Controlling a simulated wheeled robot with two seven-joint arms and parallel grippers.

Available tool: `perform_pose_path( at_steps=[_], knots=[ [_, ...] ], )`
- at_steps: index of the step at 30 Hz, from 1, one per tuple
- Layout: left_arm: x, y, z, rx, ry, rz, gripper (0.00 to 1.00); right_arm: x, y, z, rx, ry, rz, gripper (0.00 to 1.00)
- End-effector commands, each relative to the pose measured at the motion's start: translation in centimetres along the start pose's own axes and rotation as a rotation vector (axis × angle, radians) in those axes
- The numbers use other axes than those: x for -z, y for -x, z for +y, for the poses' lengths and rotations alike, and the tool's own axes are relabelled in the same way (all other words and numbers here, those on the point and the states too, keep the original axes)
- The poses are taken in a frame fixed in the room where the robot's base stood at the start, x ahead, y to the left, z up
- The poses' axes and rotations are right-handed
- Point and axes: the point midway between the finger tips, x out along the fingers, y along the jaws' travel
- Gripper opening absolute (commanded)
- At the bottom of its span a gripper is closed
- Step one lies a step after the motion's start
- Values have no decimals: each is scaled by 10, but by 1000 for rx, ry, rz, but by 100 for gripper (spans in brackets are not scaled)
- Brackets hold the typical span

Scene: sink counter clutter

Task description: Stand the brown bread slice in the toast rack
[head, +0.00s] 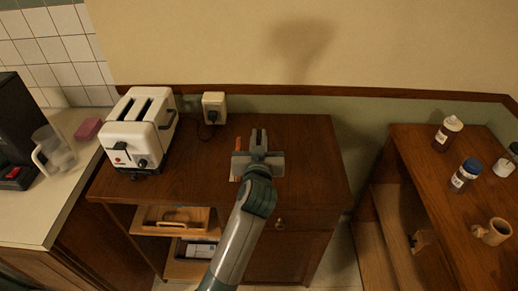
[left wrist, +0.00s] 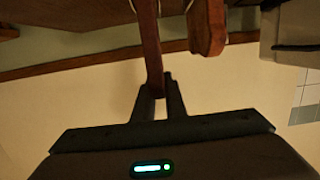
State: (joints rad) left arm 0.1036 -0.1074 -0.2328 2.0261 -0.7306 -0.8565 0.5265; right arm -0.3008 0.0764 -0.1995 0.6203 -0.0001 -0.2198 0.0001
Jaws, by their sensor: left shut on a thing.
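My left gripper (head: 258,136) is over the wooden cabinet top in the head view. In the left wrist view its fingers (left wrist: 158,85) are shut on the brown bread slice (left wrist: 149,40), a thin strip seen edge-on. The slice is hidden behind the gripper in the head view. Beside it in the wrist view is a second brown piece (left wrist: 207,28), apart from the held slice, with thin pale bits near it. In the head view an orange-brown edge (head: 238,162) shows left of the gripper. The toast rack is not clearly visible; pale bits may be part of it. My right gripper is out of view.
A white toaster (head: 142,128) stands left on the cabinet top (head: 310,150), with a wall socket (head: 214,107) behind. The cabinet top right of my gripper is clear. Bottles (head: 465,174) and a mug (head: 493,232) stand on the right-hand furniture. A clear jug (head: 55,152) stands far left.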

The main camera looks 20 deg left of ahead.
Motion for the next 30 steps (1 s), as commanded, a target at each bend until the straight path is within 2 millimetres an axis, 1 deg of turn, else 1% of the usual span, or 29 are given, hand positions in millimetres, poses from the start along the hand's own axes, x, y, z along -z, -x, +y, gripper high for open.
perform_pose_path(
  at_steps=[4, 7, 15, 18, 30],
  knots=[
    [0, 0, 0, 0, 0, 0, 0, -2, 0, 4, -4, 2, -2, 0],
    [-5, -1, 0, 0, 0, 0, 0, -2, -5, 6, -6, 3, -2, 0],
    [-32, -5, 0, 0, -2, 1, 0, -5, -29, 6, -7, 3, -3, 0],
    [-37, -6, 0, 0, -1, 1, 0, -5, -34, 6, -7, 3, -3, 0],
    [-38, -6, 0, 0, 0, 0, 0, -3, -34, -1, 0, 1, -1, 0]
  ],
)
